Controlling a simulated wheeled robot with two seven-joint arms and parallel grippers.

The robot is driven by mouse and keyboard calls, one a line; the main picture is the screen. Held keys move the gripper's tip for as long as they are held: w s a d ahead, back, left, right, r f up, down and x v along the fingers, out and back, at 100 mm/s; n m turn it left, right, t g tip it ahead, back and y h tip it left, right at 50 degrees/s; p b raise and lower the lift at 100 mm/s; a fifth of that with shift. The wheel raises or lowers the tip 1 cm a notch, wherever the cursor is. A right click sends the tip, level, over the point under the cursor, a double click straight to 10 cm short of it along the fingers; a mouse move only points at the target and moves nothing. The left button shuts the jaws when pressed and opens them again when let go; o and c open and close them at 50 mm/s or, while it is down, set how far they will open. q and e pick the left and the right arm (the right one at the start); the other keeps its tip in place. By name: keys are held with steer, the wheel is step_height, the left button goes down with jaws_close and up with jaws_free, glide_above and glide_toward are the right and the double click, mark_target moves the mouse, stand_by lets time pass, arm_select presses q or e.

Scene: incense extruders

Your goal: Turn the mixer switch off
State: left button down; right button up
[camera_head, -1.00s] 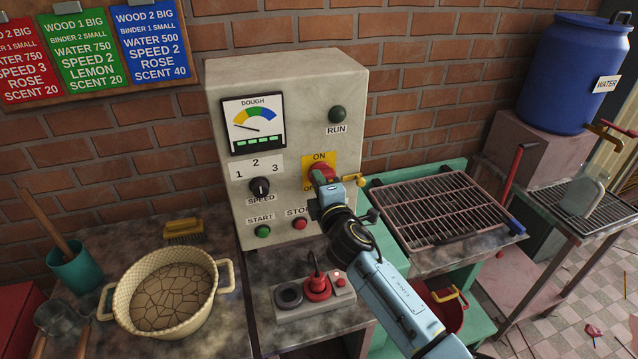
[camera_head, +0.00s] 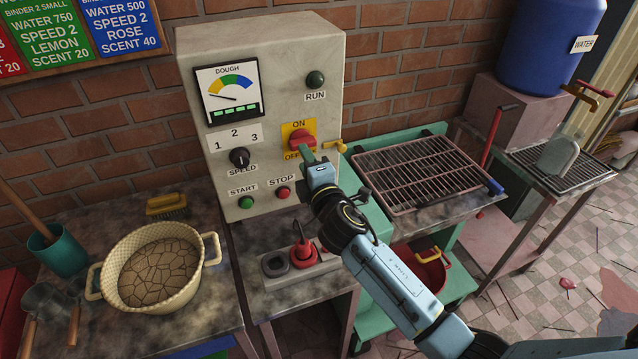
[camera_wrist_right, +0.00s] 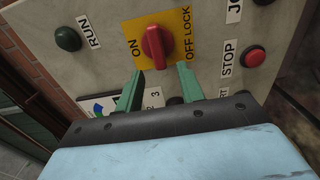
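The mixer switch (camera_head: 301,139) is a red rotary knob on a yellow plate marked ON above and OFF below, on the front of the grey control box (camera_head: 285,60). In the right wrist view the red knob (camera_wrist_right: 156,47) has its raised ridge lying crosswise between the ON and OFF LOCK labels. My right gripper (camera_head: 307,153) is just in front of and below the knob. In the wrist view its two green fingers (camera_wrist_right: 160,82) are spread with a gap and nothing between them, and the knob is beyond their tips. My left gripper is out of view.
The green START button (camera_head: 246,203) and red STOP button (camera_head: 283,193) sit below the switch. A small yellow tap (camera_head: 334,146) juts out right of it. The RUN lamp (camera_head: 316,79) looks dark green. A dough pot (camera_head: 160,266) stands left, a wire rack (camera_head: 425,170) right.

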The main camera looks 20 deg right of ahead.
steer(key=s, duration=0.9)
steer(key=shift+d+b, duration=0.15)
steer(key=shift+b, duration=0.15)
steer(key=shift+s, duration=0.1)
steer(key=s+d+f+m+g+h, duration=0.3)
steer(key=s+d+f+m+g, duration=0.35)
steer(key=s+f+m, duration=0.35)
steer(key=s+a+f+m+g+y, duration=0.1)
steer(key=s+f+m+g+y, duration=0.2)
steer(key=s+m+g, duration=0.95)
steer(key=s+f+n+t+b, duration=0.2)
steer(key=s+f+n+b, duration=0.15)
steer(key=f, duration=1.25)
steer(key=s+f+n+t+b, duration=0.1)
steer(key=s+f+n+b, duration=0.25)
steer(key=f, duration=1.15)
steer(key=s+d+f+g+b, duration=0.1)
steer(key=s+f+b, duration=0.3)
steer(key=s+f, duration=1.2)
step_height(320, 180, down, 3)
steer(key=shift+d+f+m+h, duration=0.15)
steer(key=shift+d+m+h, duration=0.2)
steer(key=shift+d, duration=0.35)
